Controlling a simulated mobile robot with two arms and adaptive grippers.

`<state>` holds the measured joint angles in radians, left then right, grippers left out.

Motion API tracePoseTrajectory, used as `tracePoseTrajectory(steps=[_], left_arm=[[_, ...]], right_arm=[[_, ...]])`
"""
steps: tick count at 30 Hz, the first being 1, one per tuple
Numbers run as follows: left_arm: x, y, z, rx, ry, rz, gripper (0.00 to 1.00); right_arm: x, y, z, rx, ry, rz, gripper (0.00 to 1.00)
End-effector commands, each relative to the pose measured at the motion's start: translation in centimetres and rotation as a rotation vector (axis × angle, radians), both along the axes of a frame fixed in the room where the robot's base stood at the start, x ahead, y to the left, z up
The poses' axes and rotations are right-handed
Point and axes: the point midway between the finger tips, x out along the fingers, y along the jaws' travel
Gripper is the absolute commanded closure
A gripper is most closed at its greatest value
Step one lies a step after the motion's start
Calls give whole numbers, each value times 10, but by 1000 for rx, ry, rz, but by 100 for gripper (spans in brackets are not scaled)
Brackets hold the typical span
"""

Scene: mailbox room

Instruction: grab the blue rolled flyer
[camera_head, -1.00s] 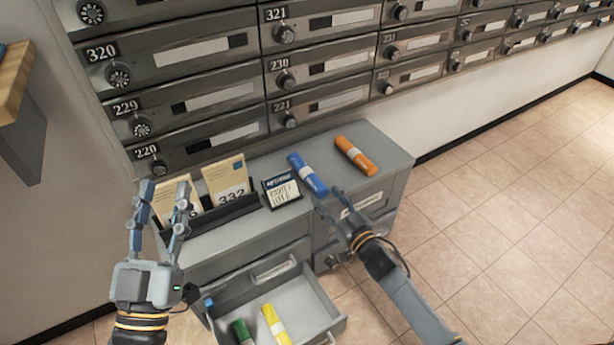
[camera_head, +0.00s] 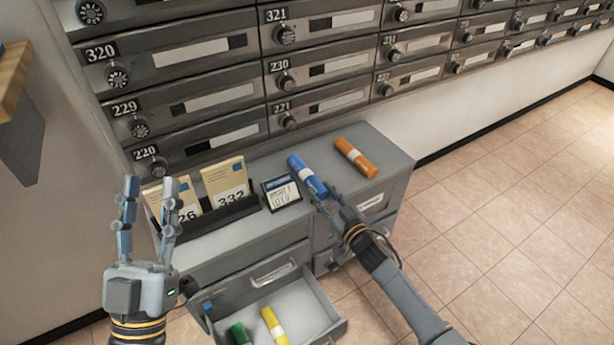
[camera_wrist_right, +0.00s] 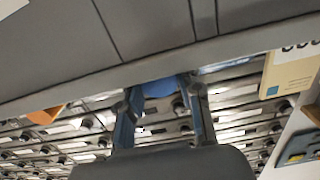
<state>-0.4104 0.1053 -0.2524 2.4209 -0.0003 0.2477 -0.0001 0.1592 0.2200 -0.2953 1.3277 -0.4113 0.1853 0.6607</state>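The blue rolled flyer (camera_head: 306,174), with a white band, lies on top of the grey cabinet (camera_head: 215,246). My right gripper (camera_head: 326,197) is at the flyer's near end. In the right wrist view the fingers (camera_wrist_right: 161,104) are spread apart, with the flyer's round blue end (camera_wrist_right: 158,88) between their tips. I cannot tell whether they touch it. My left gripper (camera_head: 147,190) is open and empty, raised in front of the cabinet's left side.
An orange rolled flyer (camera_head: 356,157) lies to the right of the blue one. A small framed card (camera_head: 281,193) and a holder with envelopes (camera_head: 225,182) stand to the left. An open drawer (camera_head: 298,302) below holds green (camera_head: 241,334) and yellow (camera_head: 274,326) rolls. Mailboxes rise behind.

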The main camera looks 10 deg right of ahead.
Motion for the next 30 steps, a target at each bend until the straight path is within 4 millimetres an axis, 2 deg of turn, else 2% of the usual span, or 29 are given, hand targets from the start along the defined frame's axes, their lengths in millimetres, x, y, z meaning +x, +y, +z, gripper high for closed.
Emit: tracePoseTrajectory(steps=[14, 30], left_arm=[[3, 0, -2, 6, 20, 1, 60], [16, -2, -22, 41, 148, 8, 60]], right_arm=[[0, 0, 2, 0, -1, 0, 96], [0, 0, 7, 0, -1, 0, 96]])
